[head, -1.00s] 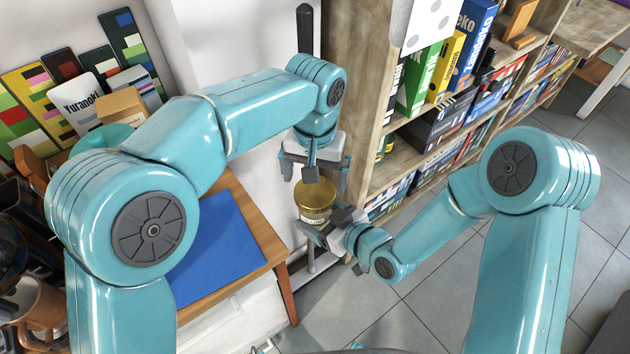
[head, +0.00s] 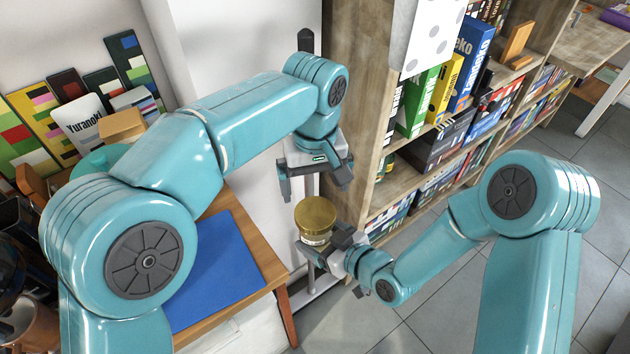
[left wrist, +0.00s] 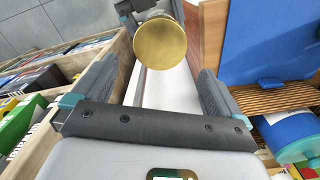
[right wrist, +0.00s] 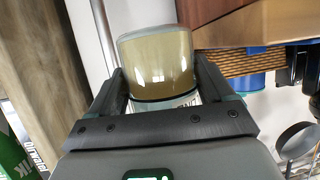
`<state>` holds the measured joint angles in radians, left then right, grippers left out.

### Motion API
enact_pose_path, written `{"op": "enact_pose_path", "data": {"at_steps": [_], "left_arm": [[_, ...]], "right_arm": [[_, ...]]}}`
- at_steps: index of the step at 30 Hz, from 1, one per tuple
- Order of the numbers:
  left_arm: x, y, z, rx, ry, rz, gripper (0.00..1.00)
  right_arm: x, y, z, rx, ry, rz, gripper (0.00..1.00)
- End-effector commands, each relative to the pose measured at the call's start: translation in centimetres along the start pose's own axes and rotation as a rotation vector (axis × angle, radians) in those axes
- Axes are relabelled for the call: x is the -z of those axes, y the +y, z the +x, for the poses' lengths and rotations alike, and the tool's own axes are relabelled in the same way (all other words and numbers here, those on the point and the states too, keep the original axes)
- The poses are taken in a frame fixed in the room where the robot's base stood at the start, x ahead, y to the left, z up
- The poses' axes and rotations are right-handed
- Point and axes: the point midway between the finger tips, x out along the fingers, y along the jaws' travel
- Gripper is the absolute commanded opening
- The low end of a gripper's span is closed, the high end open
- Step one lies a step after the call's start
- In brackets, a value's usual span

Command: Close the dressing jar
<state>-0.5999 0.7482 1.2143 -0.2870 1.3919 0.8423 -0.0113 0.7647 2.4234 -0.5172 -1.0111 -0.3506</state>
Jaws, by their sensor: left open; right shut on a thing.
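The dressing jar (head: 316,238) is upright, with a pale label under its wide gold lid (head: 316,213). The lid sits level on top of the jar; how tight it is I cannot tell. My right gripper (head: 326,236) is shut around the jar and holds it in the air. In the right wrist view the jar's gold side (right wrist: 160,65) shows between the fingers. My left gripper (head: 316,190) is open and empty above the lid, apart from it. In the left wrist view the round gold lid top (left wrist: 160,42) lies beyond the open fingers.
A wooden table with a blue mat (head: 215,270) stands to the left. A wooden bookshelf (head: 355,110) with books and boxes stands behind and to the right. A white wall panel is behind the grippers. The tiled floor (head: 440,290) is open at the lower right.

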Motion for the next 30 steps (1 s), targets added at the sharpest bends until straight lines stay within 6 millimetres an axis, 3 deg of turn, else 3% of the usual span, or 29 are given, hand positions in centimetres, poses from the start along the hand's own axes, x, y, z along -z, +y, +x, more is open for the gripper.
{"op": "enact_pose_path", "data": {"at_steps": [7, 19, 30], "left_arm": [[0.0, 0.0, 1.2, 0.002, -0.002, 0.001, 1.00], [0.0, 0.0, 7.1, 0.002, -0.002, 0.003, 1.00], [0.0, 0.0, 8.1, 0.000, 0.000, 0.002, 1.00]], "right_arm": [[0.1, 0.0, 0.0, -0.001, 0.003, -0.001, 0.00], [0.1, 0.0, 0.0, -0.001, 0.003, -0.001, 0.00], [0.1, 0.0, 0.0, -0.001, 0.003, -0.001, 0.00]]}}
